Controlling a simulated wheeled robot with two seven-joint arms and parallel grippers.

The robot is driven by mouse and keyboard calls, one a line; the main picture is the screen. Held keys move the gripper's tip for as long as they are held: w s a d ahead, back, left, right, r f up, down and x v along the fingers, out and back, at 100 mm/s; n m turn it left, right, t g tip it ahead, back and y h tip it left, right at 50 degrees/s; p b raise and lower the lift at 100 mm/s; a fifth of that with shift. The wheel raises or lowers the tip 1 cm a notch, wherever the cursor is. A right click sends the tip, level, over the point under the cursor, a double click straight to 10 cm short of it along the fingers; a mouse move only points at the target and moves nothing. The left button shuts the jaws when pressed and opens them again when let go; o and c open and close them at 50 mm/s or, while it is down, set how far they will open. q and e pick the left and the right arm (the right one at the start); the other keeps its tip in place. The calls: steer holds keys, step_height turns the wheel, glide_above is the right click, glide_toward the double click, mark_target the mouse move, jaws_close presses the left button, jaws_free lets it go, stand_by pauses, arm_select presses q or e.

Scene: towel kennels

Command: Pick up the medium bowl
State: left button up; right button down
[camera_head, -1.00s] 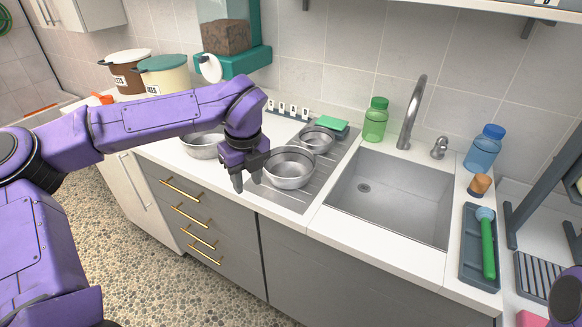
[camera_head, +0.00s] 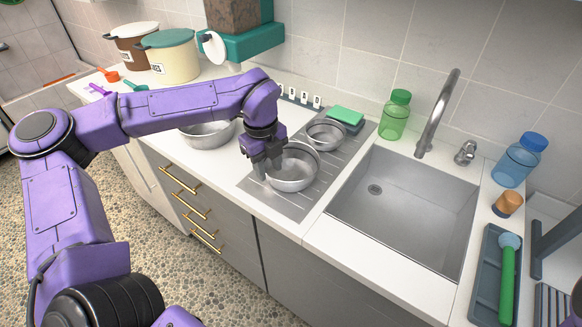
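The medium bowl (camera_head: 296,175), round and silver metal, stands upright on the ribbed steel drainboard left of the sink. A larger metal bowl (camera_head: 208,136) is to its left, partly hidden by my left arm, and a smaller one (camera_head: 328,136) is behind it to the right. My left gripper (camera_head: 264,171) points down at the medium bowl's left rim, with its fingers apart at the rim. The gripper hides part of that rim, and whether the fingers touch it is unclear. My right gripper is not in view.
The sink (camera_head: 405,205) is empty, with a faucet (camera_head: 438,115) behind it. A green bottle (camera_head: 395,117) and green sponge (camera_head: 345,116) stand behind the bowls. A blue bottle (camera_head: 518,162) and grey tray (camera_head: 487,295) with a brush are on the right.

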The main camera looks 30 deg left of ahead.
mark_target(269, 179)
arm_select(q)
step_height(269, 179, down, 3)
steer(key=shift+f, duration=0.2)
jaws_close()
steer(key=shift+r, duration=0.1)
